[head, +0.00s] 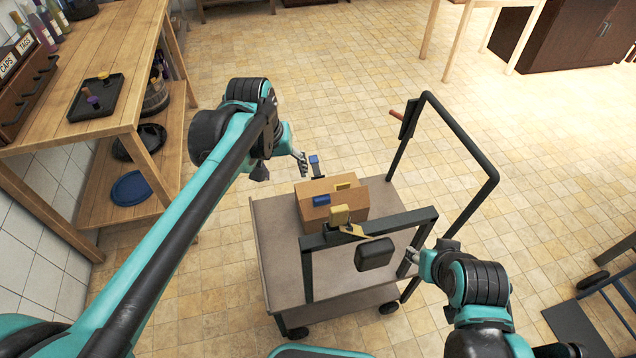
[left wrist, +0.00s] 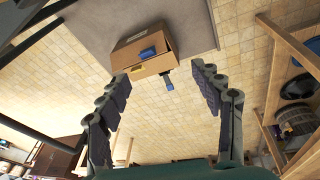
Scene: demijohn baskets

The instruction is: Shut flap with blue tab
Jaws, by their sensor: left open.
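A cardboard box (head: 338,206) stands on the grey cart.
A wooden workbench (head: 105,140) with a black tray (head: 95,97) stands left.

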